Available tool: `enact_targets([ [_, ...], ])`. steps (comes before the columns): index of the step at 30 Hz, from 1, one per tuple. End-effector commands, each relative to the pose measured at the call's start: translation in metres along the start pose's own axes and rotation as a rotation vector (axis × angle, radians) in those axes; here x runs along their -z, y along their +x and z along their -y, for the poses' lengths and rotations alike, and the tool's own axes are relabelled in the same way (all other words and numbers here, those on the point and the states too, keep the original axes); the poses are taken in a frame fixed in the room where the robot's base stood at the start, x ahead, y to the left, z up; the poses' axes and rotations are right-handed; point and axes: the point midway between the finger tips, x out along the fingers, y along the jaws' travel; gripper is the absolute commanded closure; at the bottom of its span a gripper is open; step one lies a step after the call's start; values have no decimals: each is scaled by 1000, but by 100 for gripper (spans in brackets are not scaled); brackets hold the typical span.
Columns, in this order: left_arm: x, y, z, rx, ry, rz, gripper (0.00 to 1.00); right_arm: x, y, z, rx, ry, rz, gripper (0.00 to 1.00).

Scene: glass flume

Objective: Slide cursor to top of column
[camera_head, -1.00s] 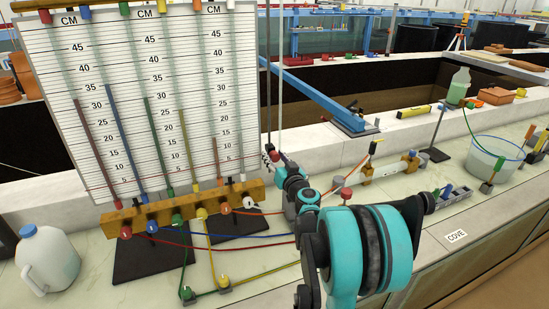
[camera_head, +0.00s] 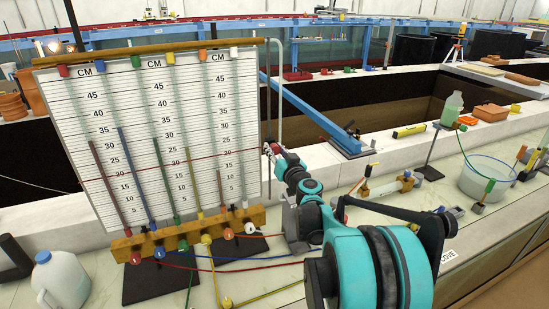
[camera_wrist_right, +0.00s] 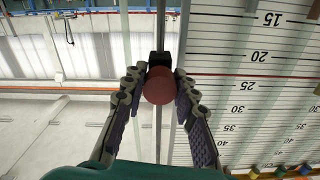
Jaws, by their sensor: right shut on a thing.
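The manometer board (camera_head: 110,150) stands on the bench with several coloured tubes and a CM scale. The cursor's thin red line (camera_head: 225,155) crosses the board at a slight slant in the picture, between the 20 and 25 marks in the wrist view (camera_wrist_right: 250,76). The cursor's red knob (camera_wrist_right: 158,86) sits at the board's side edge, beside an upright rod (camera_head: 268,95). My right gripper (camera_head: 270,152) is shut on this knob, with a finger on each side of it. The head view mostly hides the knob. My left gripper is out of view.
A wooden manifold (camera_head: 190,232) with coloured hoses runs along the board's foot. A white jug (camera_head: 62,280) stands at left. A blue beam (camera_head: 310,112) lies behind my right arm. A clear tub (camera_head: 487,178) stands at right.

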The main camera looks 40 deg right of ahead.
Motion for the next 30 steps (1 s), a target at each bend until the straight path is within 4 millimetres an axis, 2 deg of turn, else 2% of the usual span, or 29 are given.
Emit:
enact_targets([
  [1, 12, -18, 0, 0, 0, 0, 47, 27, 0, 6, 0, 2, 0, 100],
  [3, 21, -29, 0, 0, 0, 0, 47, 48, 0, 10, 0, 2, 0, 100],
  [9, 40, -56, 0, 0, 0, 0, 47, 98, 0, 20, 0, 2, 0, 100],
  [12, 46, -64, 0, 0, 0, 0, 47, 116, 0, 23, 0, 2, 0, 100],
  [19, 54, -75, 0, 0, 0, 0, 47, 137, 0, 28, 1, 2, 0, 100],
  [30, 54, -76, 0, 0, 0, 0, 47, 140, 0, 28, 1, 2, 0, 100],
])
